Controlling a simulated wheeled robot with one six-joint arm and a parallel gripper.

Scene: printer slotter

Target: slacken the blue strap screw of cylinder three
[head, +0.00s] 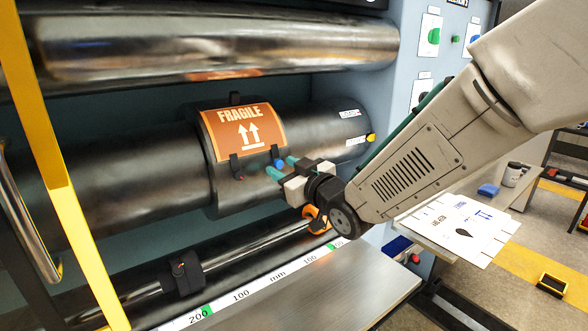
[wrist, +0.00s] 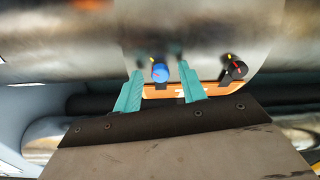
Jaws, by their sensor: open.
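The blue strap screw (head: 279,163) sits on the strap below the orange FRAGILE plate (head: 243,130) on the middle dark cylinder (head: 110,178). In the wrist view the gripper (wrist: 161,70) has one finger on each side of the blue screw, with visible gaps. I cannot tell how deep the fingers reach.
A black screw (wrist: 235,69) with a red mark sits beside the blue one; it also shows in the head view (head: 236,168). A shiny roller (head: 210,45) runs above. A lower rod (head: 250,245) and a scale (head: 250,287) lie below. A yellow post (head: 75,230) stands at left.

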